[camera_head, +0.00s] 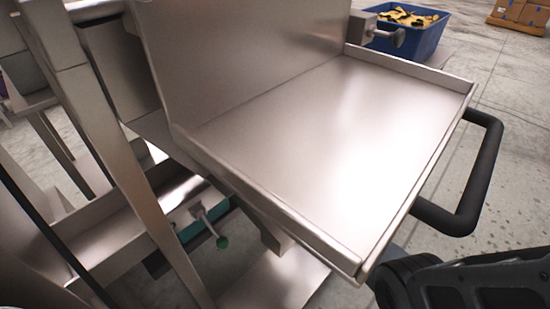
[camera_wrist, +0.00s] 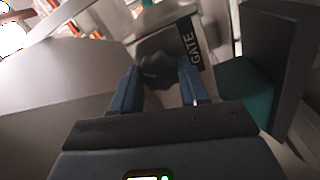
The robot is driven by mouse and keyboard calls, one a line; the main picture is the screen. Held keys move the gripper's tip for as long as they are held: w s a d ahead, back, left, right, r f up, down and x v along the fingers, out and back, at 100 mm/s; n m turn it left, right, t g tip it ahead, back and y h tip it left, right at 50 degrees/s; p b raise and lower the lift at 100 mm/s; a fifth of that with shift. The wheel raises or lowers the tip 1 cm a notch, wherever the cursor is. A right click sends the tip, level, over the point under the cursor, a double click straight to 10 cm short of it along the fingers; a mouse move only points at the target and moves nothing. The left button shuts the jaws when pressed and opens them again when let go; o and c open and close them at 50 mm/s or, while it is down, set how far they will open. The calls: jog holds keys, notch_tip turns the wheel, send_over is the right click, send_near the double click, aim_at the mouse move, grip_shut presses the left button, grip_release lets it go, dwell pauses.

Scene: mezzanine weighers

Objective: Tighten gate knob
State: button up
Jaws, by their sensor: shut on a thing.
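The gate knob (camera_wrist: 155,69) is dark and lobed, and shows in the wrist view just in front of a metal plate. A black label reading "GATE" (camera_wrist: 188,45) is beside it on the right. My gripper (camera_wrist: 160,74) has its two blue fingers on either side of the knob and is shut on it. The fingers and the gripper body hide part of the knob's lower side. Neither the gate knob nor my gripper can be made out in the head view.
A steel tray (camera_head: 345,120) with raised edges fills the head view, with a black bar handle (camera_head: 480,185) on its right. A blue bin (camera_head: 425,35) stands behind. Metal posts (camera_head: 115,140) crowd the left.

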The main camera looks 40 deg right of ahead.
jog(key=shift+m+p, duration=0.65)
jog(key=shift+m, duration=1.35)
jog(key=o, duration=1.1)
jog(key=shift+c, duration=0.2)
jog(key=s+p, duration=0.2)
jog(key=s, duration=0.6)
jog(key=shift+d, duration=0.15)
